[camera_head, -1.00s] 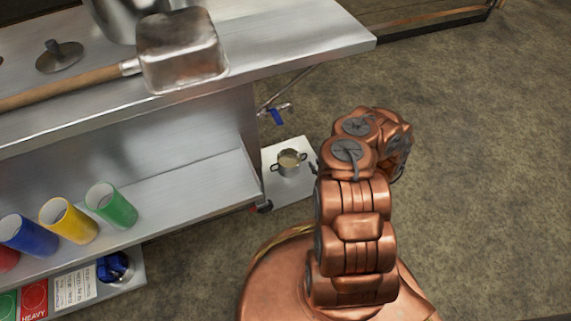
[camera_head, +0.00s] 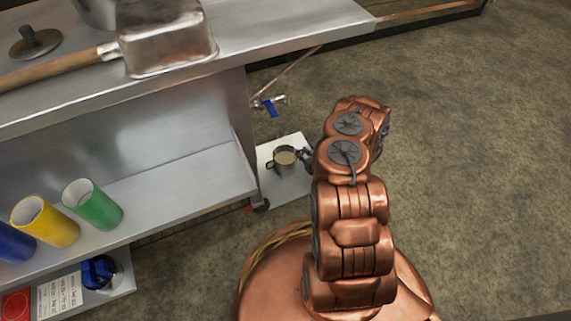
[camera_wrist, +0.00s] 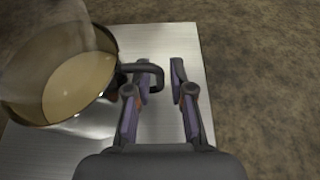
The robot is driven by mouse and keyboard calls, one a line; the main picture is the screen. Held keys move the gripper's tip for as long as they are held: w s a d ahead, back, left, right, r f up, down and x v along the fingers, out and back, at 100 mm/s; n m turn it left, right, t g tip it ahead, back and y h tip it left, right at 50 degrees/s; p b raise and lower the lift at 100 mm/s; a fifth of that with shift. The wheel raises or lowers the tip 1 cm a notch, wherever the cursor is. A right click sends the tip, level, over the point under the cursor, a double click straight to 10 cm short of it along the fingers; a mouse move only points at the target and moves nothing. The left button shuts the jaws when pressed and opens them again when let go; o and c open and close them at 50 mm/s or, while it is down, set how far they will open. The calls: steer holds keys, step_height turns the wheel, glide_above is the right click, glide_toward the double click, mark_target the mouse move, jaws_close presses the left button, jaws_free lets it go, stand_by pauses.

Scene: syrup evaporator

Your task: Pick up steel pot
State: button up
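The steel pot (camera_head: 284,160) is small and round with side handles and tan liquid inside. It stands upright on a flat metal plate (camera_head: 296,187) low beside the steel bench. In the wrist view the pot (camera_wrist: 60,85) is at the left, with one dark looped handle (camera_wrist: 159,72) reaching toward my gripper (camera_wrist: 160,72). My gripper is open. Its left fingertip appears within the handle loop and its right fingertip is outside, with a gap to the handle. In the head view my arm hides most of the gripper.
The steel bench (camera_head: 290,32) stands at the left, bearing a box-shaped long-handled scoop (camera_head: 165,40). A blue-handled valve (camera_head: 270,107) juts out above the plate. Green (camera_head: 93,203) and yellow (camera_head: 45,221) cups stand on the lower shelf. The floor at right is clear.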

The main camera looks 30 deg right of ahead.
steer(key=shift+w, duration=0.2)
steer(key=shift+c, duration=0.2)
jaws_close()
stand_by(0.4)
